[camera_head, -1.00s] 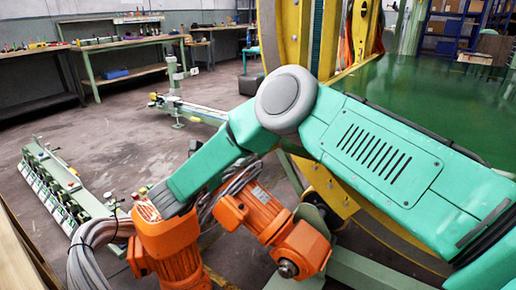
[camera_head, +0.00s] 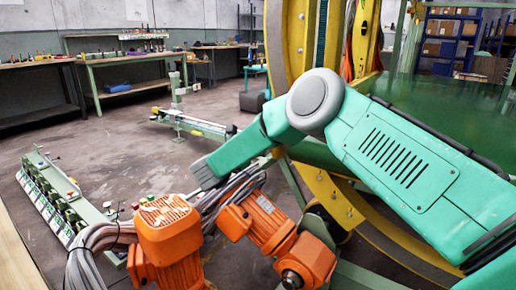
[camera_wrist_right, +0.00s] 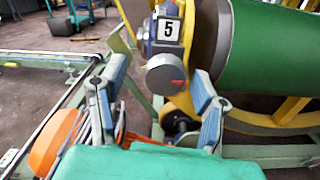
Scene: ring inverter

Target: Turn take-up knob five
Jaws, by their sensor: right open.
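In the right wrist view, knob five is a round grey knob (camera_wrist_right: 166,74) with a small red mark on its lower edge. It sits below a white plate with a black 5 (camera_wrist_right: 168,29). My right gripper (camera_wrist_right: 160,72) is open, with one blue-grey finger to the left of the knob and one to its right. The fingers look apart from the knob, though the depth gap is hard to tell. My left gripper is not in view.
Orange motors (camera_head: 168,228) with grey cables stand below my right forearm. A large yellow ring (camera_head: 292,35) rises behind the arm. In the wrist view, a green cylinder (camera_wrist_right: 270,45) lies right of the knob. Open floor (camera_head: 110,150) is at left.

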